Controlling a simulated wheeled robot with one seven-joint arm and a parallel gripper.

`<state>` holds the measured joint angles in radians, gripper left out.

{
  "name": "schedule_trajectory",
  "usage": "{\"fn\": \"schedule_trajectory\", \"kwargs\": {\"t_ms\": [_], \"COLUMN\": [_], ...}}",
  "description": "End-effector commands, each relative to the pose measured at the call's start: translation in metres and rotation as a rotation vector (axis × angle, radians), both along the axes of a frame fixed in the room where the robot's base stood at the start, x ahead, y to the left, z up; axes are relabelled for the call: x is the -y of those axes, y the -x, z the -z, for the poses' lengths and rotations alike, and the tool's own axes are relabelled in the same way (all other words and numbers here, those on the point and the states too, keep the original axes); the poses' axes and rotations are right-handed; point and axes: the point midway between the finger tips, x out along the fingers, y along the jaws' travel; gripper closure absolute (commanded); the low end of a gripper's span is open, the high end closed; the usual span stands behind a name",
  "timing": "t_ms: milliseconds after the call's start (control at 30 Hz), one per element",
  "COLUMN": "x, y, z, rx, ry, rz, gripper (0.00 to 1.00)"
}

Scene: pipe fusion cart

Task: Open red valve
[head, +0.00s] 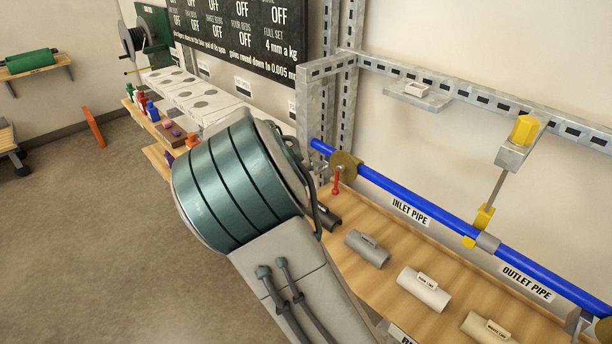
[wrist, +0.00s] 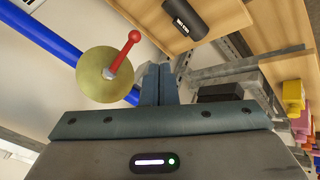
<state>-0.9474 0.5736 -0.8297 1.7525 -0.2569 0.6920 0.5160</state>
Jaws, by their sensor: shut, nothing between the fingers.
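The red valve is a red lever handle (head: 337,179) at a brass disc (head: 344,165) on the blue inlet pipe (head: 385,183). In the wrist view the red handle (wrist: 127,49) crosses the brass disc (wrist: 104,74) and sticks out past its edge, its round knob towards the top. My gripper (wrist: 159,70) is shut and empty. Its fingertips are just right of the disc and below the handle's knob in the wrist picture; I cannot tell the gap in depth. In the head view my arm hides most of the gripper.
A wooden shelf (head: 385,282) below the pipe holds several grey and white pipe pieces, with a dark one (wrist: 187,17) near the handle. A metal frame upright (head: 308,110) stands beside the valve. Pink and yellow items (wrist: 298,120) lie at the wrist view's right.

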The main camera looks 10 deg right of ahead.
Motion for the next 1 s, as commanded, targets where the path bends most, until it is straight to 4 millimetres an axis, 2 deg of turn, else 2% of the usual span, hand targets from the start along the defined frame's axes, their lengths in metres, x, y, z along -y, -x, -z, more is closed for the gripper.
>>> {"fn": "schedule_trajectory", "kwargs": {"t_ms": [367,600,1000], "x": [0.037,0.068,0.074], "y": [-0.03,-0.031,-0.031], "z": [0.061,0.058,0.06], "rx": [-0.003,-0.001,0.001], "ry": [0.003,0.0,0.0], "rz": [0.003,0.003,0.0], "gripper": [1.0,1.0,1.0]}}
